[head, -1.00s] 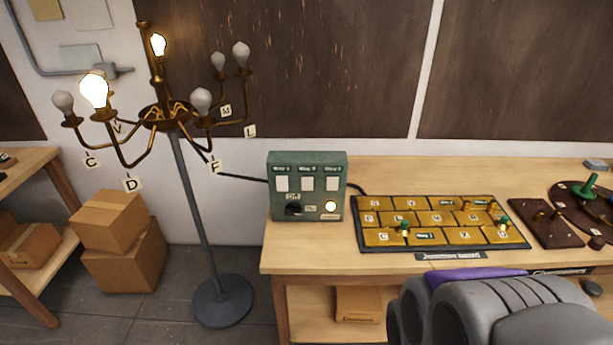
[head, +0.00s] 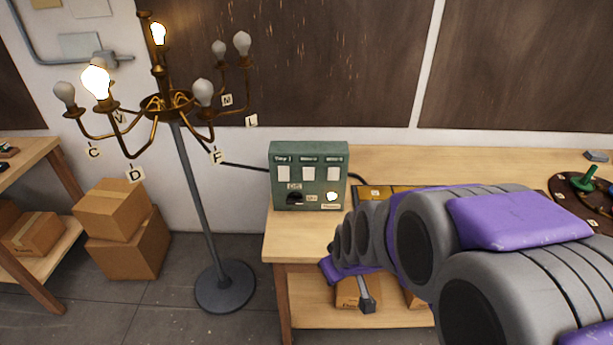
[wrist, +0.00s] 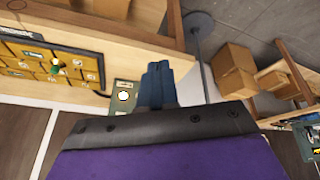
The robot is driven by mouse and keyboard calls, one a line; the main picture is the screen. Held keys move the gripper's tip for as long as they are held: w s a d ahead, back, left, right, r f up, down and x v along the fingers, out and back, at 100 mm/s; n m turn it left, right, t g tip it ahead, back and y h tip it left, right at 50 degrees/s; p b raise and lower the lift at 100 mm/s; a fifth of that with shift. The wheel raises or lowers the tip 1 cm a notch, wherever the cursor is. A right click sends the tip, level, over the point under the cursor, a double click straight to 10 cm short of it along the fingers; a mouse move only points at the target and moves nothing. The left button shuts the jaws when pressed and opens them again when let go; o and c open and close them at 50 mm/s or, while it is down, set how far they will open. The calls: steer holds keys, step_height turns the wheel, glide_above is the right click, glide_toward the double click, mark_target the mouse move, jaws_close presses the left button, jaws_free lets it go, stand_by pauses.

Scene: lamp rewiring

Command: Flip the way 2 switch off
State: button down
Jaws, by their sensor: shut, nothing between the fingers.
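The green switch box (head: 308,200) stands on the workbench, with three pale switches in a row under small labels. The middle one, the way 2 switch (head: 307,173), looks much like its neighbours; I cannot tell its position. A dark knob (head: 295,198) and a glowing round light (head: 332,197) sit below them. My gripper (head: 366,305) is shut and empty, low in front of the bench edge, right of and below the box, apart from it. In the wrist view the shut fingers (wrist: 157,70) hide part of the box (wrist: 123,98).
The brass lamp (head: 165,105) stands left of the bench; two bulbs glow, one at left (head: 97,82) and one at the top (head: 158,33), and the others are dark. My arm covers most of the gold terminal board (head: 375,191). Cardboard boxes (head: 125,235) lie on the floor at left.

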mark_target(306, 171)
steer(key=w+a+f+n+t+h+p, duration=0.1)
steer(key=w+n+t, duration=0.5)
steer(key=w, duration=0.6)
steer(key=w+a+f+n+t+p, duration=0.3)
steer(key=w+a+f+n+t, duration=0.2)
steer(key=w+t, duration=0.4)
steer(key=w+n, duration=0.1)
steer(key=w, duration=0.2)
steer(key=shift+w+a+f+h, duration=0.2)
steer(key=shift+w+f+h, duration=0.2)
steer(key=shift+w, duration=0.1)
steer(key=w, duration=0.4)
steer(key=w+r, duration=0.1)
steer(key=w, duration=0.4)
steer(key=w+b, duration=0.1)
steer(key=w, duration=0.3)
steer(key=shift+w+d+r, duration=0.3)
steer(key=shift+w+r, duration=0.05)
steer(key=shift+r, duration=0.1)
